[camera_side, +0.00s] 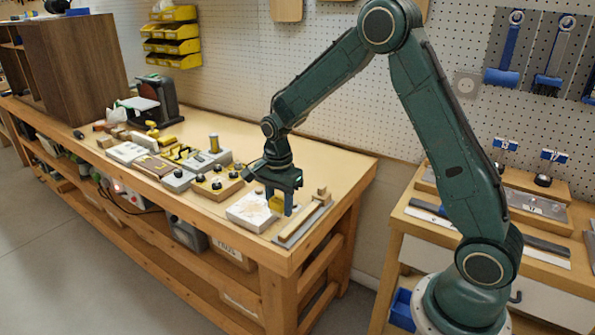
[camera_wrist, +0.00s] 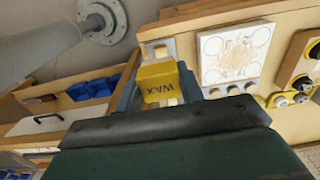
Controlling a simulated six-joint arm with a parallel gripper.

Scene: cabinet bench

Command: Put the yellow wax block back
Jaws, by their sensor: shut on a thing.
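The yellow wax block (camera_wrist: 157,82), marked WAX, is between the two blue fingers of my gripper (camera_wrist: 157,88) in the wrist view. My gripper (camera_side: 279,197) is shut on it and points down over the right end of the bench in the side view. The wax block (camera_side: 277,204) is partly hidden there by a finger. It is beside the right edge of a white board with round outlines (camera_side: 249,212), which also shows in the wrist view (camera_wrist: 235,55). I cannot tell whether the block touches anything below.
A long grey and wooden strip (camera_side: 301,226) lies along the bench's right end, with a small wooden block (camera_side: 322,193) at its far end. Left of the white board are a wooden holder with black knobs (camera_side: 217,184) and several other fixtures. A second bench stands right.

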